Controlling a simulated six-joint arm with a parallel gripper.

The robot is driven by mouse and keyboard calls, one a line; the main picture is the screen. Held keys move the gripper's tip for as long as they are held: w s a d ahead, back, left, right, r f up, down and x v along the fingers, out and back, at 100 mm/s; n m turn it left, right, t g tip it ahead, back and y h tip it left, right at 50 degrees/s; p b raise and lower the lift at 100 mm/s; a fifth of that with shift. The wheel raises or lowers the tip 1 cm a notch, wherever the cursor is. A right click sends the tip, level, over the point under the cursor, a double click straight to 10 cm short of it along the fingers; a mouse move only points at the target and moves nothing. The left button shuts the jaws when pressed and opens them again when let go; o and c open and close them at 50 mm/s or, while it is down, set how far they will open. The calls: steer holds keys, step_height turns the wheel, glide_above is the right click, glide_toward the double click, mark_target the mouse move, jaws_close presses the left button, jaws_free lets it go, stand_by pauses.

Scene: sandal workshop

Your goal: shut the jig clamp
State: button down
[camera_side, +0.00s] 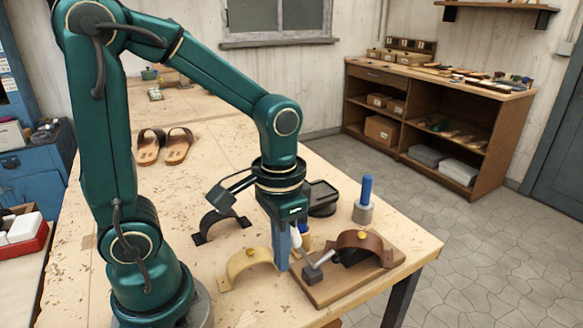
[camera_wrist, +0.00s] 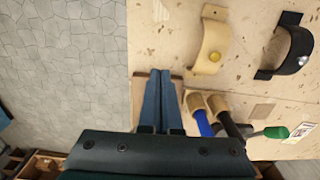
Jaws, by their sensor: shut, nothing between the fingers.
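The jig is a brown board (camera_side: 340,290) at the table's front right corner, with a brown strap (camera_side: 372,243) arched over a dark form. The grey metal jig clamp (camera_side: 313,271) stands at the board's left end, its bar slanting up toward the strap. A pale upright piece (camera_side: 296,238), maybe its handle, is close beside my fingers; I cannot tell if they touch. My gripper (camera_side: 282,265) points down, shut and empty, at the board's left end. In the wrist view its blue fingers (camera_wrist: 160,78) lie together and hide most of what is below.
A tan strap (camera_side: 250,265) with a yellow button lies left of my gripper, and a black strap (camera_side: 222,222) behind it. A blue-handled tool (camera_side: 366,190) stands upright behind the jig. A dark tray (camera_side: 320,196) and sandals (camera_side: 165,146) are farther back. The table edge is close.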

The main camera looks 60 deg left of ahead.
steer(key=shift+w, duration=0.1)
steer(key=shift+w+r, duration=0.25)
steer(key=shift+w, duration=0.45)
step_height(320, 180, up, 8)
steer(key=s, duration=0.1)
steer(key=shift+s+f, duration=0.15)
steer(key=shift+f, duration=0.1)
steer(key=shift+s+f+t, duration=0.15)
steer(key=shift+s+t, duration=0.65)
steer(key=shift+t, duration=0.6)
steer(key=shift+s+f+t, duration=0.1)
steer(key=shift+s+t, duration=0.65)
steer(key=shift+t, duration=0.65)
